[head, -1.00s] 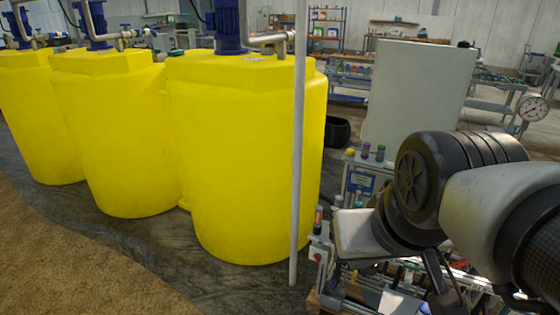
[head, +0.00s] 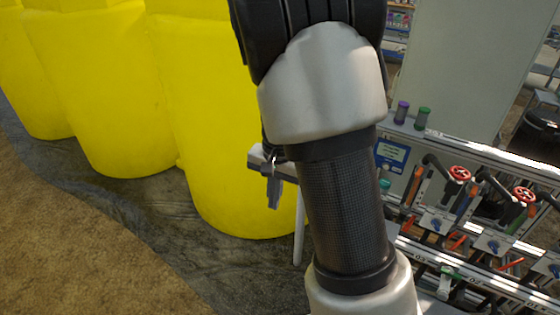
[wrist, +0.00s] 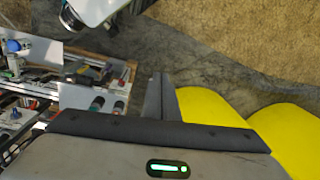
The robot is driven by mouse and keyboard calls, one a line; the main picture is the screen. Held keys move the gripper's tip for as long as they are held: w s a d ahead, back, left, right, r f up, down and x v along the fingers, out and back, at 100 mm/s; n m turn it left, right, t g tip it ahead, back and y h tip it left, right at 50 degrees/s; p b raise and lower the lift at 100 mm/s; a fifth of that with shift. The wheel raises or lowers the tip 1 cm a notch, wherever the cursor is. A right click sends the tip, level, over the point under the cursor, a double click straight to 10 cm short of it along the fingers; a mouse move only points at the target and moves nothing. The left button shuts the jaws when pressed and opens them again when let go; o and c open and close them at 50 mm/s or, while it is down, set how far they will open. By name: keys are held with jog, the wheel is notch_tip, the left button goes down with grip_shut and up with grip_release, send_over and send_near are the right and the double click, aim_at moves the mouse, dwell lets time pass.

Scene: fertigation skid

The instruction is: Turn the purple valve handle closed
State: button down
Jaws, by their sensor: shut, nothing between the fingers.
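The valve skid (head: 470,165) stands at the right of the head view, with several lever handles in orange, blue, green and red and two red handwheels. I cannot pick out a purple valve handle for sure among them. A small purple cylinder (head: 402,112) stands upright on the skid's upper ledge, beside a green one (head: 422,118). My gripper (head: 273,203) hangs left of the skid, in front of a yellow tank, fingers down and clear of everything. Its fingers (wrist: 161,77) are together and empty in the wrist view. My arm hides the skid's left part in the head view.
Large yellow tanks (head: 105,90) stand in a row at the left and behind my gripper. A grey panel (head: 455,70) stands behind the skid. Brown floor at front left is free.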

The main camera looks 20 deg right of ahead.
jog(key=w+d+f+m+g+h+b, duration=0.1)
jog(key=d+f+h+b, duration=0.3)
jog(key=f, duration=1)
jog(key=w+d+f+m+h+b, duration=0.1)
jog(key=d+f+b, duration=0.35)
jog(key=f, duration=0.85)
jog(key=w+d+f+m+g+h+b, duration=0.1)
jog(key=d+f+h+b, duration=0.2)
jog(key=d+f, duration=0.75)
jog(key=s+d+f+b, duration=0.1)
jog(key=s+d+f, duration=0.1)
jog(key=f, duration=0.4)
jog(key=s+d+f+b, duration=0.1)
jog(key=s+d+f, duration=0.1)
jog(key=f, duration=0.3)
jog(key=shift+d+f, duration=0.35)
jog(key=shift+d, duration=0.4)
jog(key=shift+r+t+p, duration=0.2)
jog(key=shift+t+p, duration=0.1)
jog(key=shift+p, duration=0.1)
